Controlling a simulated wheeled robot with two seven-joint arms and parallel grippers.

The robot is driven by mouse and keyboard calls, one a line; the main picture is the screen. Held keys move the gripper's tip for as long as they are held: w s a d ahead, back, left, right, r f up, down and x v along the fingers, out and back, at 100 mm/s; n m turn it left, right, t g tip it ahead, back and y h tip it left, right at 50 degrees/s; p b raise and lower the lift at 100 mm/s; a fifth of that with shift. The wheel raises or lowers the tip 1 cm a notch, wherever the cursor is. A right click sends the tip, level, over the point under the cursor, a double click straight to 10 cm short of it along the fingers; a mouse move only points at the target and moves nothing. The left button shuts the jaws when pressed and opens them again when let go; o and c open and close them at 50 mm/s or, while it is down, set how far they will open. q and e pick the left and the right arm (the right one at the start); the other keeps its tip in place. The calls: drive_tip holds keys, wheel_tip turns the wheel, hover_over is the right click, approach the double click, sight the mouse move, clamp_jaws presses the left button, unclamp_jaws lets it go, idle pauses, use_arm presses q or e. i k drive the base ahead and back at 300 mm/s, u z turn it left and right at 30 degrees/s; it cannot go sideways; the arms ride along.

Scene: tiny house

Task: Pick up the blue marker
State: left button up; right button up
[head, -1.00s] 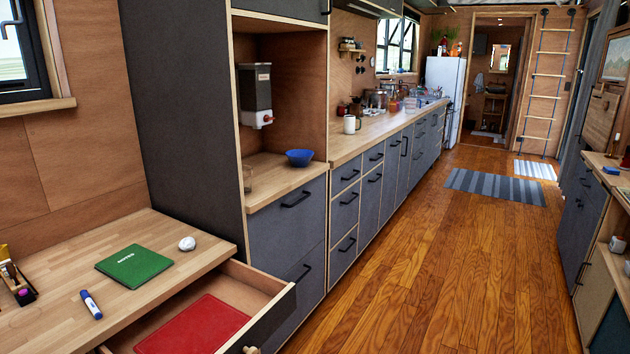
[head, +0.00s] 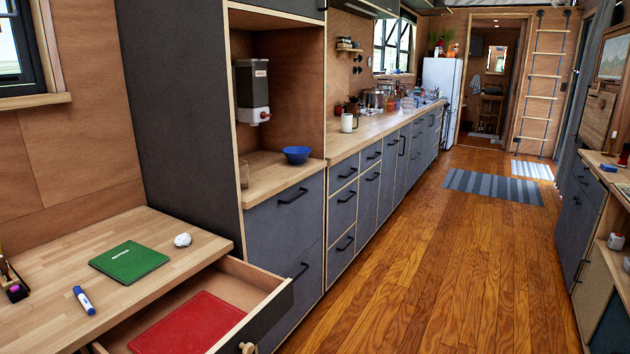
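The blue marker (head: 84,300) lies on the wooden desk (head: 190,258) at the lower left of the head view. It has a blue and white body and lies flat, left of and nearer than a green notebook (head: 129,262). Nothing touches it. Neither of my grippers shows in the head view.
Below the desk top a drawer (head: 277,303) stands open with a red folder (head: 188,323) inside. A crumpled white ball (head: 182,240) lies near the desk's right edge. A pen holder (head: 14,288) is at the far left. The wooden floor (head: 420,280) to the right is clear.

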sight(77, 291)
drive_tip(key=u, duration=2.25)
drive_tip(key=i, duration=0.9)
drive_tip(key=z, duration=0.25)
